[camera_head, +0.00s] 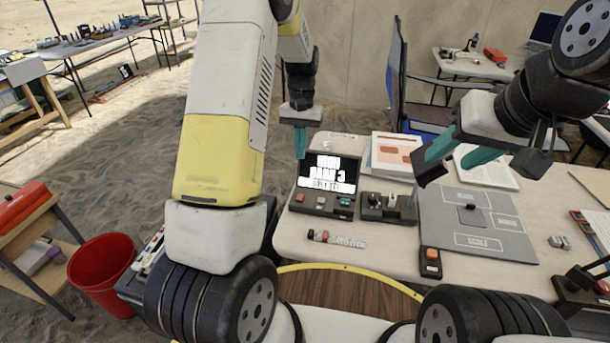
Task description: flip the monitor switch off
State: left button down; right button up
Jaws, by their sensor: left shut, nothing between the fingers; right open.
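The monitor (333,171) is a small dark unit standing on the table with its screen lit, showing white text. Its base panel (321,202) carries small red and teal controls. A dark box (388,208) with a small upright lever stands just right of it. I cannot tell which control is the monitor switch. My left gripper (300,149) is shut and empty, pointing down at the upper left edge of the screen; I cannot tell whether it touches. My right gripper (462,156) is open and empty above the papers and grey mat.
A grey mat (478,222) with marked areas lies on the table (390,248), with a small orange-buttoned box (431,262) in front. A book stack (394,152) stands behind. A small red-and-white item (336,239) lies near the front edge. A red bucket (101,272) stands left.

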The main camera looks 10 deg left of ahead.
aim_at(299, 200)
pick_arm(q)
jog(key=shift+w+a+f, duration=0.1)
jog(key=shift+w+f, duration=0.1)
jog(key=shift+f, duration=0.35)
jog(key=f, duration=0.4)
jog(key=s+f, duration=0.1)
jog(key=f, duration=0.4)
jog(key=s+f, duration=0.1)
jog(key=f, duration=0.4)
jog(key=shift+s, duration=0.1)
jog(key=shift+s+f, duration=0.15)
jog(key=shift+s, duration=0.05)
jog(key=shift+w, duration=0.15)
jog(key=shift+w+r, duration=0.25)
jog(key=shift+w, duration=0.45)
jog(key=shift+r, duration=0.1)
